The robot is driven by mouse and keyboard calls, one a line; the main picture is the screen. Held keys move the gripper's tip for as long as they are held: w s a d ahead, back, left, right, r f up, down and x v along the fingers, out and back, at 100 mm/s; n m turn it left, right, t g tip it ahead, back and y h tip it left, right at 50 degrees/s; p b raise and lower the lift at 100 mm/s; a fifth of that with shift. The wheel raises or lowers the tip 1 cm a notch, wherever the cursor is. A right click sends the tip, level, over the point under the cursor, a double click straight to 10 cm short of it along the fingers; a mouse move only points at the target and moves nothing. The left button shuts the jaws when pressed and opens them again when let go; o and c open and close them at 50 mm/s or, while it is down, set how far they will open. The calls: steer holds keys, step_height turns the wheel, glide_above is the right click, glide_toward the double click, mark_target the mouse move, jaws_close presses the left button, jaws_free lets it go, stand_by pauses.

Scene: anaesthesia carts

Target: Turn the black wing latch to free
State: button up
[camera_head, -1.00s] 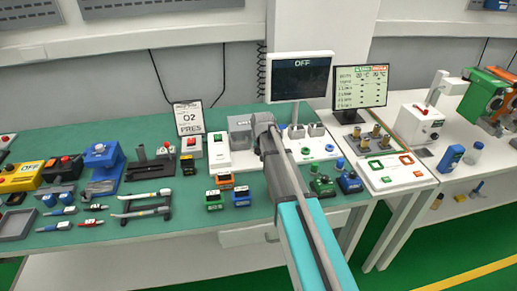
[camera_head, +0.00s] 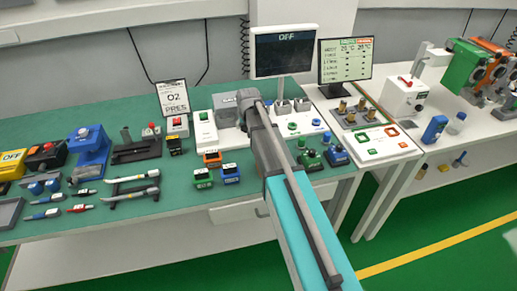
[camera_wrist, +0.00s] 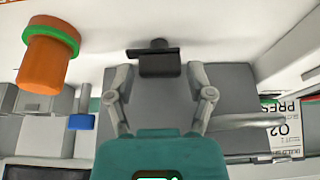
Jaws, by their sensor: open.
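The black wing latch (camera_wrist: 158,62) shows in the wrist view, near the top centre, as a dark block with a wider flat bar above it. My gripper (camera_wrist: 158,75) is open, with one finger on each side of the latch's block. I see a gap on both sides, and I cannot tell how far the fingertips are from it in depth. In the head view, my arm reaches over the bench to a grey box (camera_head: 225,108), and its end (camera_head: 246,98) hides the latch.
An orange cylinder with a green ring (camera_wrist: 47,55) stands left in the wrist view. In the head view, a screen reading OFF (camera_head: 283,50) stands behind my arm, a white box (camera_head: 205,130) is left of the grey box, and several small blocks lie in front.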

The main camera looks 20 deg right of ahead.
steer(key=shift+n, duration=0.4)
steer(key=shift+d+n+y, duration=0.1)
steer(key=shift+n+y, duration=0.8)
steer(key=shift+n, duration=0.8)
steer(key=shift+n+g+y, duration=0.5)
steer(key=shift+n+y, duration=0.2)
steer(key=shift+n, duration=1.6)
steer(key=p+v, duration=1.3)
steer(key=v, duration=0.1)
steer(key=s+a+f+m+g+h+b, duration=0.1)
steer(key=s+m, duration=0.3)
steer(key=s, duration=0.8)
steer(key=s+a+f+m+g+h+b, duration=0.2)
steer(key=s+a+f+m, duration=0.1)
steer(key=s, duration=1)
steer(key=shift+m, duration=0.9)
steer(key=shift+f, duration=0.1)
steer(key=shift+s, duration=0.15)
